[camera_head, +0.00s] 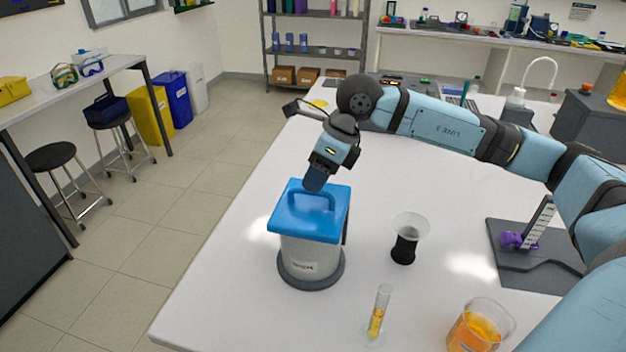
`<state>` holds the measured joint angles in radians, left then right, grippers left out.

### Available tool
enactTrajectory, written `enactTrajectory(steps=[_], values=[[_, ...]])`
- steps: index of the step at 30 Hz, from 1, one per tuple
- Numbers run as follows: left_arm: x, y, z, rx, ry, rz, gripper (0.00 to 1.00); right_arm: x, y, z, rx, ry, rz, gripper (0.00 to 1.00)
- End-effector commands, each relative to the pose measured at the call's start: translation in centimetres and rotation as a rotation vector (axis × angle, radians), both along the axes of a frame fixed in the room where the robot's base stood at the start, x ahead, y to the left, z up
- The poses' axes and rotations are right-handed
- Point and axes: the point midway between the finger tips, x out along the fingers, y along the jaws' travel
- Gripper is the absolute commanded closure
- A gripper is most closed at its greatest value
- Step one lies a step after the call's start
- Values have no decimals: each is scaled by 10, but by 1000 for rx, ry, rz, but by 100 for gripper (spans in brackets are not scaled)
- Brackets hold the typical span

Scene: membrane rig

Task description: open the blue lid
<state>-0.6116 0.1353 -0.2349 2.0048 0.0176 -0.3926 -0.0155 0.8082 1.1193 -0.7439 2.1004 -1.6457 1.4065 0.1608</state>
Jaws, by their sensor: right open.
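The blue lid (310,224) sits closed on a white and grey container (308,258) near the left edge of the white table. It has a raised loop handle (313,197) on top. My right gripper (314,184) comes down from above at the back of the handle, with its fingertips at or very near it. Whether they touch the handle cannot be made out. My left gripper does not show.
Right of the container stands a black and clear cup (405,245). In front are a tube of yellow liquid (378,314) and a beaker of orange liquid (478,330). A grey stand with a purple part (512,240) is at the right.

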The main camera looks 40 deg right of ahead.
Motion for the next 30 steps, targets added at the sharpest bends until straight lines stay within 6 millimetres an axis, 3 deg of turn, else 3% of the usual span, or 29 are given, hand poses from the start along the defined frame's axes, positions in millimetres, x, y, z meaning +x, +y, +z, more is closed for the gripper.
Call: enactTrajectory(steps=[6, 14, 15, 20, 30], values=[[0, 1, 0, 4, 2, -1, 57, 3, 7, -15, 1, 1, 0, 60], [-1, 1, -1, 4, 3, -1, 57, 3, 7, -17, 0, 0, 0, 60], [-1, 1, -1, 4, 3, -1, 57, 3, 7, -17, 0, 0, 0, 62], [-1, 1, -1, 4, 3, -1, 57, 3, 7, -17, 0, 0, 0, 99], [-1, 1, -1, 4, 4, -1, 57, 4, 6, -15, 11, 9, -1, 100]])
